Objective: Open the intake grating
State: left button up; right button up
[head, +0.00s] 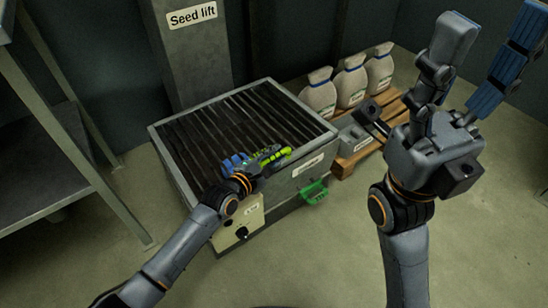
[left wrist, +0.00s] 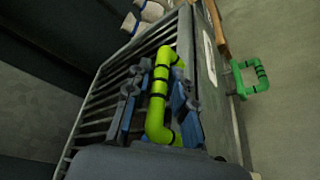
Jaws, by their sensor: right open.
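The intake box has a grating (head: 215,125) of dark parallel bars in a grey frame; the grating lies flat and level on top. A lime handle with black bands (head: 272,160) stands at its front edge; in the left wrist view the handle (left wrist: 160,90) is U-shaped. My left gripper (head: 250,163) is at this handle, with blue finger pads on both sides of it; I cannot tell whether they press on it. My right gripper (head: 480,75) is open and empty, raised at the right, away from the box.
A green handle (head: 315,192) sits low on the box front, beside a control panel (head: 240,224) with a black knob. White sacks (head: 350,82) stand on a wooden pallet (head: 352,158) behind right. A grey column marked "Seed lift" (head: 190,60) rises behind. A metal shelf (head: 45,165) stands left.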

pick_arm(q)
grip_shut()
